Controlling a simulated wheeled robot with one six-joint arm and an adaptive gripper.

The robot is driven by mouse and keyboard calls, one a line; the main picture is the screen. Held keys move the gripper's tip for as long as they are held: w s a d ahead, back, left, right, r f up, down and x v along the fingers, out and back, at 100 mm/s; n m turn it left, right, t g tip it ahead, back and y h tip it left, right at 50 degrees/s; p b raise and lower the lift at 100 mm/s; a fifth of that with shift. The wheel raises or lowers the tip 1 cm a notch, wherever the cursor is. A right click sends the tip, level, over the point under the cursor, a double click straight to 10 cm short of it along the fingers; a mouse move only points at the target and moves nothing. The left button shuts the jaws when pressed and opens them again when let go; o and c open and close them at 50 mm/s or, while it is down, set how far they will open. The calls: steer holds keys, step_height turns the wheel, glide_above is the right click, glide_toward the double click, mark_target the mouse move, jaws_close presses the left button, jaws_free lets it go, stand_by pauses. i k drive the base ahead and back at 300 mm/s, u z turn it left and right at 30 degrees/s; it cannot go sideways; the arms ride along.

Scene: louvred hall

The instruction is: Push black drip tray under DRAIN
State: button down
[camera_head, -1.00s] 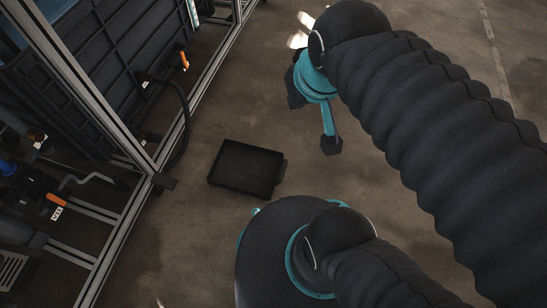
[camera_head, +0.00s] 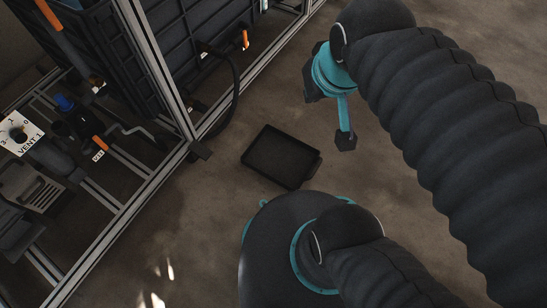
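The black drip tray (camera_head: 305,178) is a shallow rectangular tray lying flat on the brown floor, to the right of the metal frame's corner foot. It looks empty, and its near right side is close to my arm's dark body in the picture. My gripper (camera_head: 346,138) hangs at the upper right of the tray, apart from it. Only a teal link and a small dark tip show, so I cannot tell whether it is open or shut. No label reading DRAIN can be read in this view.
A metal profile frame (camera_head: 163,78) holds a black ribbed tank (camera_head: 110,60) at the left. A black hose (camera_head: 236,88) loops out near the frame's corner.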

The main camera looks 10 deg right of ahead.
mark_target(287, 161)
steer(key=k, duration=1)
steer(key=u, duration=1.55)
steer(key=i, duration=1.1)
steer(key=z, duration=2.45)
